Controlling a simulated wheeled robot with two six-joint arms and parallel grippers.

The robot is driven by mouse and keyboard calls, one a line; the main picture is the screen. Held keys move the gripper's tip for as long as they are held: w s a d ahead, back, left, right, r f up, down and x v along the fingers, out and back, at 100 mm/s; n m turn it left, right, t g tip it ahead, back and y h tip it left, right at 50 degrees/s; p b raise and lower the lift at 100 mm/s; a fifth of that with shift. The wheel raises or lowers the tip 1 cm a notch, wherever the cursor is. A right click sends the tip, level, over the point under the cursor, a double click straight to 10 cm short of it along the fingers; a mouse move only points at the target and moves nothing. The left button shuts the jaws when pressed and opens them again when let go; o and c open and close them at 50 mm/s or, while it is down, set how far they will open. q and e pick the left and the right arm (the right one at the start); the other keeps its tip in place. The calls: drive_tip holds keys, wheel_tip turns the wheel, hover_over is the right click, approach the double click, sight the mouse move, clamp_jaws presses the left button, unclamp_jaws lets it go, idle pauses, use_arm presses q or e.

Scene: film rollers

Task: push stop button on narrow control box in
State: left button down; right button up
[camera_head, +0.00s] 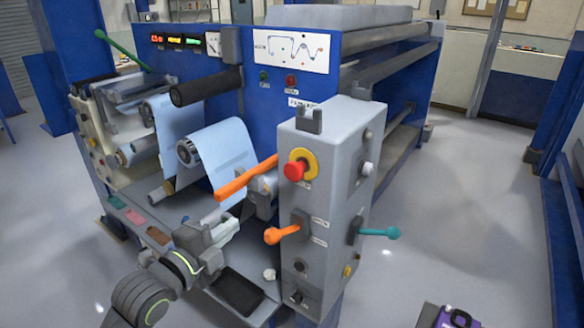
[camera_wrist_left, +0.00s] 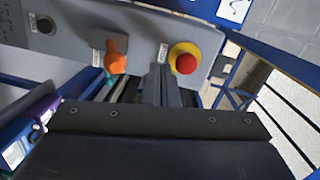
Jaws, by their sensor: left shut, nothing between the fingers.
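The narrow control box (camera_head: 325,185) is a tall grey panel standing at the front of the blue machine. Its stop button (camera_head: 295,170) is a red mushroom head on a yellow ring, high on the front face. In the left wrist view the red button (camera_wrist_left: 186,64) shows just right of my fingertips, with no part of it hidden by them. My left gripper (camera_head: 230,228) is shut and empty, in front of the machine, lower and left of the button and apart from it. Its closed fingers (camera_wrist_left: 162,82) show in the wrist view. My right gripper is not in view.
A dark tablet (camera_head: 238,290) lies on the ledge.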

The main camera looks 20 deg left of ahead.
use_arm(q)
wheel_tip(320, 180, up, 6)
drive_tip(key=s+d+m+h, duration=0.1)
drive_tip(key=d+m, duration=0.1)
drive_tip(key=shift+s+d+f+m+h, duration=0.25)
drive_tip(key=shift+s+d+m+h, duration=0.05)
drive_tip(key=shift+h, duration=0.1)
drive_tip(key=p, duration=0.1)
approach(290, 174)
drive_tip(key=x, duration=0.6)
drive_tip(key=shift+w+d, duration=0.2)
drive_tip(key=shift+w, duration=0.15)
drive_tip(key=shift+w+f, duration=0.1)
